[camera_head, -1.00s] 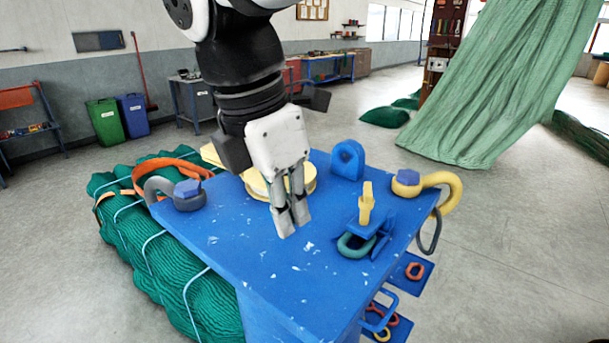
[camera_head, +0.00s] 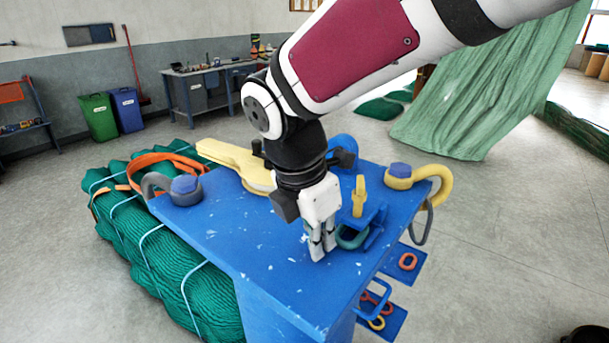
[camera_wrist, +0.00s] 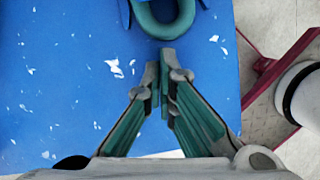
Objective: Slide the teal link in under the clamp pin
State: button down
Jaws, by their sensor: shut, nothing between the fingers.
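The teal link (camera_head: 351,240) lies on the blue table top at the foot of the clamp. In the wrist view the rounded near end of the teal link (camera_wrist: 166,26) sticks out from the clamp's edge. The blue clamp (camera_head: 374,226) has an upright yellow handle (camera_head: 359,197); its pin is not clearly visible. My gripper (camera_head: 318,254) is shut and empty, pointing down close to the table, just left of the link. In the wrist view my fingertips (camera_wrist: 164,58) are right at the link's curved end; whether they touch it I cannot tell.
The blue table (camera_head: 260,250) has a yellow shackle (camera_head: 432,180) at its right corner and a grey shackle (camera_head: 165,187) at its left. A yellow flat piece (camera_head: 235,158) lies behind my gripper. Green netting (camera_head: 165,260) lines the left side. The front-left table top is clear.

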jog(key=shift+w+d, duration=0.15)
jog(key=shift+d, duration=0.05)
jog(key=shift+w+d, duration=0.4)
jog(key=shift+d, duration=0.15)
jog(key=s+a+p, duration=0.1)
jog(key=s+a, duration=0.1)
jog(key=a, duration=0.1)
jog(key=shift+s+a+r+p, duration=0.2)
jog(key=shift+s+a+p, duration=0.1)
jog(key=shift+s+p, duration=0.1)
jog(key=b+v, duration=0.1)
jog(key=v, duration=0.8)
jog(key=s+d+f+m+t+y, duration=0.1)
jog(key=s+d+m+t, duration=0.1)
jog(key=s+d+m, duration=0.3)
jog(key=s+d+m+t+y, duration=0.1)
jog(key=s+d+m, duration=0.5)
jog(key=d+m, duration=0.8)
jog(key=m, duration=0.6)
jog(key=shift+d+f+m+t, duration=0.25)
jog(key=shift+f+m+t, duration=0.05)
jog(key=shift+f+t, duration=0.1)
